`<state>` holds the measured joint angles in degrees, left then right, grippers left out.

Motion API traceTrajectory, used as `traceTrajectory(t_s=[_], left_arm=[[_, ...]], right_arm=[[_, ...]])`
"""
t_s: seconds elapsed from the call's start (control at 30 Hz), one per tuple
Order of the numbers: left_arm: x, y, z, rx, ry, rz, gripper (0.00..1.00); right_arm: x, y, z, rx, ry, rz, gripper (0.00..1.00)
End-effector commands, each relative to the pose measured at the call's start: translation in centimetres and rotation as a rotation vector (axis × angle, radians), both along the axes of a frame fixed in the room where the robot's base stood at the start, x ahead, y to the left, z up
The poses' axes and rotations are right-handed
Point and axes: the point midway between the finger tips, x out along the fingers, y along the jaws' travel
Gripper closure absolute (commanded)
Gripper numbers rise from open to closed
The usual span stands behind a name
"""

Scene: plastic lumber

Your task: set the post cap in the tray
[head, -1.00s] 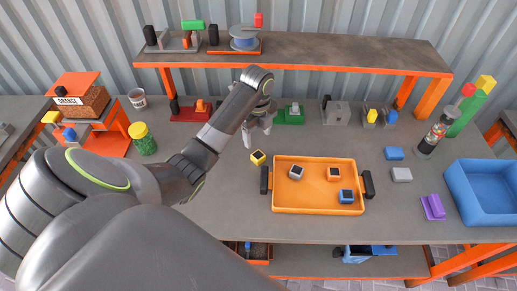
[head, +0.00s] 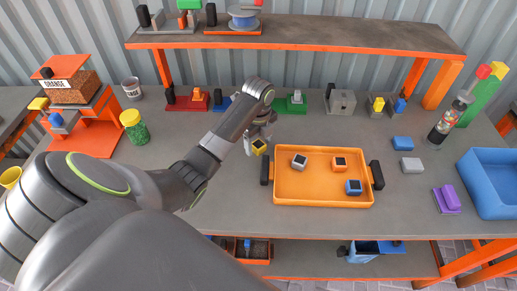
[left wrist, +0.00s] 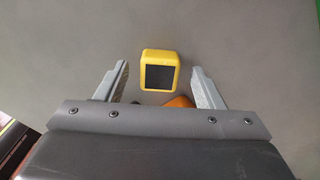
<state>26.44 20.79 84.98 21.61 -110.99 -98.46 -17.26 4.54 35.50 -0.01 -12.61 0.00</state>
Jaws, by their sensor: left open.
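A yellow post cap (head: 260,147) with a dark square face sits on the grey bench, just left of the orange tray (head: 322,199). The tray holds a grey cap (head: 299,162), an orange cap (head: 339,163) and a blue cap (head: 353,187). My left gripper (head: 257,137) is open and empty, right at the yellow cap, partly covering it in the head view. In the left wrist view the yellow cap (left wrist: 159,71) lies between the spread fingertips (left wrist: 160,68), with a gap on each side. My right gripper is out of view.
The tray has black handles (head: 377,175) at its ends. A green-filled jar with a yellow lid (head: 134,126) stands left. Blue (head: 402,143) and grey blocks (head: 411,165), a purple piece (head: 446,199) and a blue bin (head: 490,178) are right. A raised shelf (head: 330,37) spans the back.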

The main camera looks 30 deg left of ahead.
Motion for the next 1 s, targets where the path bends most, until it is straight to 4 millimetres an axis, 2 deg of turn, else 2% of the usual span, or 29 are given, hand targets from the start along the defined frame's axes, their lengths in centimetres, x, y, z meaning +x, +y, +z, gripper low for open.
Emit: traceTrajectory(t_s=[0.1, 0.33, 0.7, 0.77, 1.0], left_arm=[[-0.01, -0.01, -0.64, 0.000, 0.000, -0.001, 0.38], [0.00, 0.02, -0.77, 0.001, -0.002, -0.001, 0.38], [-0.01, 0.02, -0.75, 0.002, -0.001, -0.001, 0.86], [0.00, 0.03, -0.74, 0.002, -0.001, -0.001, 0.90], [0.06, 0.04, -0.24, 0.001, -0.003, -0.001, 0.90]], right_arm=[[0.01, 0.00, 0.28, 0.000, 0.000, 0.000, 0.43], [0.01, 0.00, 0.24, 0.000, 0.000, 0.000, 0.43], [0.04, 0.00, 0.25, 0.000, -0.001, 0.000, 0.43], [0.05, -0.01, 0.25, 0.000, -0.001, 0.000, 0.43], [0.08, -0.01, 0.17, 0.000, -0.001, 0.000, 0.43]])
